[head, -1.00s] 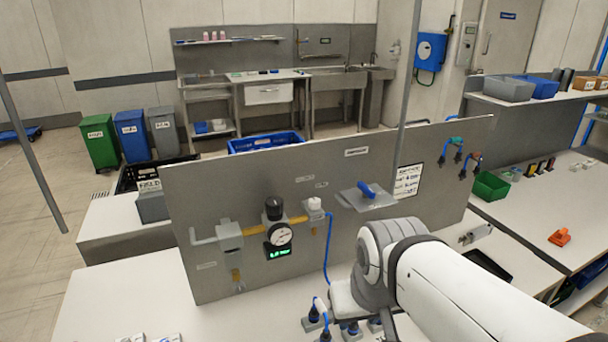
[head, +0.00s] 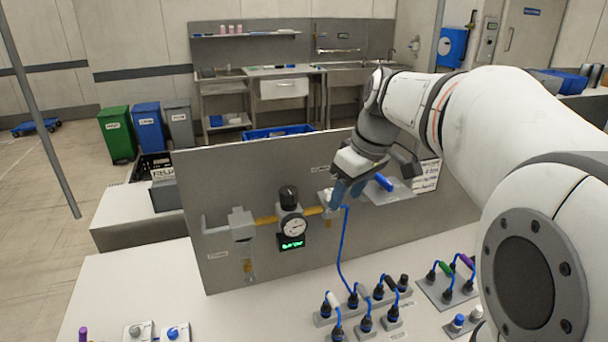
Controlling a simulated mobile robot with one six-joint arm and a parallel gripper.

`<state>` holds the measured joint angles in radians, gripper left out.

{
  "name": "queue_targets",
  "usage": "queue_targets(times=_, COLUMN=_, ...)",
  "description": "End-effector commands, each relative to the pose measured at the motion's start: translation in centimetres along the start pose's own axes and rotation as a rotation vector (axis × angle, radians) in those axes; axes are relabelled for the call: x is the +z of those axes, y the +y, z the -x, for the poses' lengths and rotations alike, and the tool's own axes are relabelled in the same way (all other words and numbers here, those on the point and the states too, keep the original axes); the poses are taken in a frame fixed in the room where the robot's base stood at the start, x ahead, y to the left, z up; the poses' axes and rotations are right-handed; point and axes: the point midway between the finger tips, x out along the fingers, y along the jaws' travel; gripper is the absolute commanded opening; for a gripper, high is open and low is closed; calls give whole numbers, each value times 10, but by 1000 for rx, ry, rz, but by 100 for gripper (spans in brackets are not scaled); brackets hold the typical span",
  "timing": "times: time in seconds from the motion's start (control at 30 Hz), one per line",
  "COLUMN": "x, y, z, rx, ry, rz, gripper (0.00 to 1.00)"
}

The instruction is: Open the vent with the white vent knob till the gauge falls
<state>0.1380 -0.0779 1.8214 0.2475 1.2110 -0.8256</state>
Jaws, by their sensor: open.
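The white vent knob (head: 326,196) sits on a small block at the right end of the brass pipe on the grey panel (head: 400,216). My gripper (head: 342,196) is at the knob, its blue fingers open and covering part of it. I cannot tell whether the fingers touch the knob. The round gauge (head: 293,227) is left of the knob, below a black knob (head: 289,195). A green lit display (head: 291,244) is under the gauge. The needle and digits are too small to read surely.
A blue handle (head: 384,182) on a grey plate is just right of my gripper. Blocks with plugged cables (head: 366,318) stand in front of the panel. The table's left front is mostly clear.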

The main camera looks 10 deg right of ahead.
Motion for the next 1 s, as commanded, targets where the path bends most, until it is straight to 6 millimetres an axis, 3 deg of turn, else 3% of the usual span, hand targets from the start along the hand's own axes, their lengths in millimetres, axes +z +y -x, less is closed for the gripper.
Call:
queue_targets(times=0.03, x=-16, y=18, z=-3, rx=-22, ry=12, rz=63, gripper=49)
queue_targets(times=0.1, x=-32, y=35, z=-1, rx=-48, ry=33, rz=153, gripper=49)
queue_targets(times=0.3, x=-59, y=64, z=2, rx=-85, ry=77, rz=318, gripper=49)
queue_targets(times=0.47, x=-64, y=67, z=-6, rx=-93, ry=84, rz=351, gripper=49)
queue_targets(times=0.8, x=-67, y=62, z=-58, rx=-93, ry=83, rz=349, gripper=49)
queue_targets(times=1.0, x=-68, y=60, z=-72, rx=-90, ry=85, rz=349, gripper=49)
